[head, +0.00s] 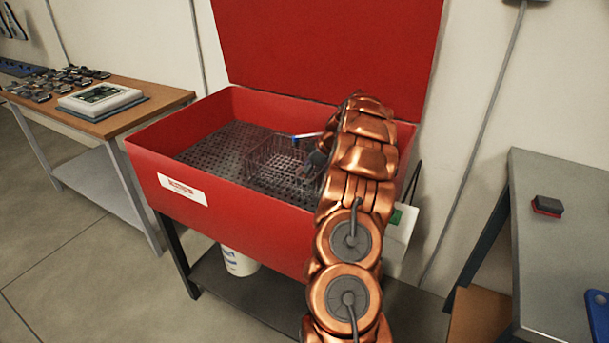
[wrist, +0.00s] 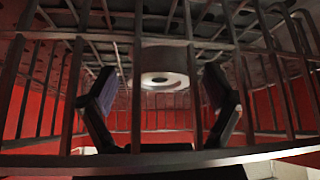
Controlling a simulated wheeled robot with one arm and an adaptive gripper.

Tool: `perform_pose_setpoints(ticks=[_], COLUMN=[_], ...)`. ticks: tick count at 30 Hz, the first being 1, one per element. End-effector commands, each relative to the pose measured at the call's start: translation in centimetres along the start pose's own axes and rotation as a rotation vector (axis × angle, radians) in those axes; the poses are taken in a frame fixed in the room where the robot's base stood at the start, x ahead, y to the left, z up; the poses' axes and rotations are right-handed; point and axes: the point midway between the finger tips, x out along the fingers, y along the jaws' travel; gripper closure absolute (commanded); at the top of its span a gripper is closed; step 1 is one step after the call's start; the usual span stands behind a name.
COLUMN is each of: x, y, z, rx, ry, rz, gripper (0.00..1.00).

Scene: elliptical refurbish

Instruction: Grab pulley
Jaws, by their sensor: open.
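My gripper (wrist: 160,84) is open, with one dark finger on each side of the pulley in the picture. I cannot tell whether the fingers touch it. The wire basket (head: 262,163) stands on the perforated floor of the red parts washer (head: 240,200). In the head view my gripper (head: 312,165) is at the right part of the basket, partly hidden by my copper arm. The pulley cannot be made out there.
The basket's wire bars (wrist: 138,100) and rim (wrist: 160,160) run close around the gripper. The washer's raised red lid (head: 330,45) stands behind. A wooden bench (head: 160,98) with small parts is at left, and a grey table (head: 555,240) at right.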

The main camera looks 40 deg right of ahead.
Motion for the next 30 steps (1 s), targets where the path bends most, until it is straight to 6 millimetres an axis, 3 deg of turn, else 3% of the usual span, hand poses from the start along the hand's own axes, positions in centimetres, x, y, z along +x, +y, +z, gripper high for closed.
perform_pose_setpoints(ticks=[2,21,30], x=[-0.01,-0.06,-0.45], y=[0.01,0.03,0.08], z=[0.01,0.0,-0.28], rx=[0.0,0.0,0.0], ry=[0.0,0.0,0.001], rz=[0.0,0.001,0.003], gripper=[0.13,0.78,0.78])
